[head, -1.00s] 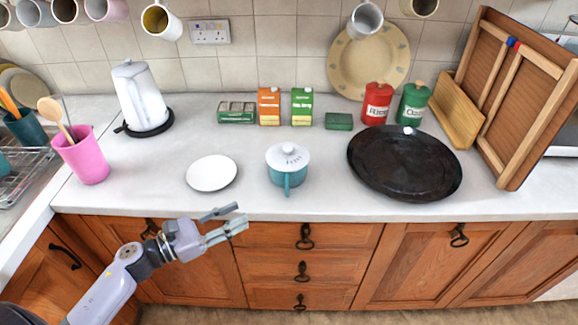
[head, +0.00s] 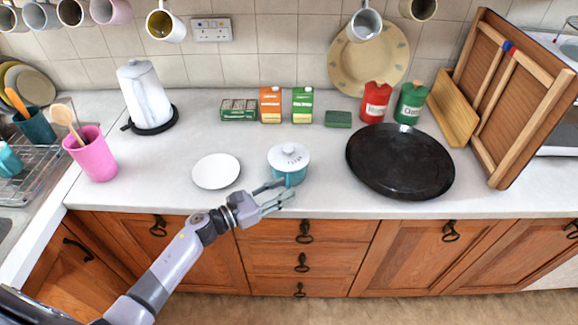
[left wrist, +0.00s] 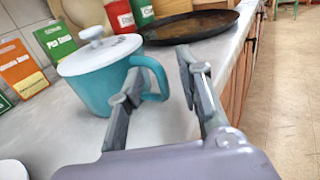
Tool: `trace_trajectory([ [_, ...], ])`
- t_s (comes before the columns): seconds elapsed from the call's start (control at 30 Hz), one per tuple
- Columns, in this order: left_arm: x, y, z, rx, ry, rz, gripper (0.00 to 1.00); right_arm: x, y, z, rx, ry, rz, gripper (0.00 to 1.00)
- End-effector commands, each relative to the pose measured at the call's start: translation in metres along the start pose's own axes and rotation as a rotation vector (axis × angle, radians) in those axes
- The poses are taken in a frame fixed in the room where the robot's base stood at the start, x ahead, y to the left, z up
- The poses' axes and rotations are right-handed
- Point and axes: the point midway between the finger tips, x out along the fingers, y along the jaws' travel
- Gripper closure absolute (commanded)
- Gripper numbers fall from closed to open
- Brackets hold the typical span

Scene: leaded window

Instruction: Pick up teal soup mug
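The teal soup mug (head: 295,175) stands upright on the worktop near its front edge, with a white knobbed lid (head: 289,156) on top. In the left wrist view the mug (left wrist: 92,92) has its loop handle (left wrist: 160,75) turned towards my gripper. My left gripper (head: 282,189) is at the front of the mug. In the left wrist view its two fingers (left wrist: 160,68) are apart, one on each side of the handle, and are not closed on it. I cannot tell whether a finger touches the mug. My right gripper is not in view.
A white plate (head: 216,171) lies left of the mug, and a large black pan (head: 400,162) lies to the right. Cartons (head: 270,104) and red and green canisters (head: 375,102) stand behind. A pink utensil pot (head: 92,155) and white kettle (head: 145,95) are further left.

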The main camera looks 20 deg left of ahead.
Motion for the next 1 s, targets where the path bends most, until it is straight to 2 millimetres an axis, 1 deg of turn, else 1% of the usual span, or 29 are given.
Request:
trace_trajectory([
  [0.2,0.0010,-0.0003,-0.0010,0.000,0.001,0.000,0.67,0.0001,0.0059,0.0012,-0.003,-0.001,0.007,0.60],
  [0.23,0.0010,-0.0002,-0.0010,0.000,0.001,0.000,0.68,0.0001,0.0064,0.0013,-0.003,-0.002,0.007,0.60],
  [0.7,0.0008,-0.0001,-0.0005,0.001,0.000,0.000,1.00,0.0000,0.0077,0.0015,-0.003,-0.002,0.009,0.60],
  [1.0,0.0010,0.0002,0.0006,0.002,-0.002,0.000,1.00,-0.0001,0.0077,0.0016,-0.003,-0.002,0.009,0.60],
])
